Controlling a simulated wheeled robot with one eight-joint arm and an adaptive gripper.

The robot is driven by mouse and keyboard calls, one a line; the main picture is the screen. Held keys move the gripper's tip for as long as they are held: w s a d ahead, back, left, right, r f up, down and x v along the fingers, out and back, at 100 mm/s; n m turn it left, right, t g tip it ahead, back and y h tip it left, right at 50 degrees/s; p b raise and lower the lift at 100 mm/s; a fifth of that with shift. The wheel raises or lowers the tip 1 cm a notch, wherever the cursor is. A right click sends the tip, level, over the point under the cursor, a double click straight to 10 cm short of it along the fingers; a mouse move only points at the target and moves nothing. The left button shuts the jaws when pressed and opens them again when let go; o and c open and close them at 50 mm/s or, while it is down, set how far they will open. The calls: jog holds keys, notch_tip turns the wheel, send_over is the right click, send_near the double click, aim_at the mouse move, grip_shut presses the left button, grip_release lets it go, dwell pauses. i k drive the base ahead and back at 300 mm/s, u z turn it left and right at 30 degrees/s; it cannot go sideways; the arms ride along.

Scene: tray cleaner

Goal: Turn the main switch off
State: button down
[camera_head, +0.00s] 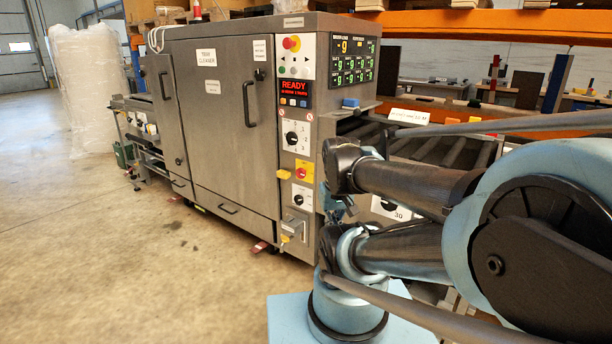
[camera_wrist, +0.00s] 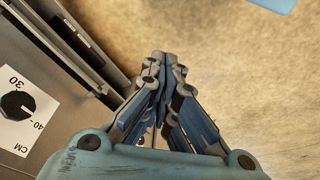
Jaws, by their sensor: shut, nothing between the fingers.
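The tray cleaner (camera_head: 220,125) is a grey metal cabinet with a control column on its right front edge. Low on that column is a red-and-yellow rotary switch (camera_head: 303,172), with a white-plated black knob (camera_head: 299,197) below it. Lower still is a grey handle switch (camera_head: 294,224) with a yellow tag. I cannot read which one is labelled main switch. The red display (camera_head: 293,87) reads READY. My gripper (camera_wrist: 155,58) is shut and empty in the wrist view, above bare floor beside the machine side. In the head view my arm hides much of the lower right.
A dial plate marked 30, 40 and CM (camera_wrist: 15,110) is on the grey side at left in the wrist view. A roller conveyor (camera_head: 440,148) runs behind my arm. The floor (camera_head: 110,260) in front of the cabinet is open. A wrapped pallet (camera_head: 90,90) stands far left.

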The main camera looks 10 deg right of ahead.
aim_at(300, 173)
jog(key=z, duration=0.45)
jog(key=k, duration=1.1)
jog(key=u, duration=1.25)
jog(key=i, duration=1)
jog(key=z, duration=0.05)
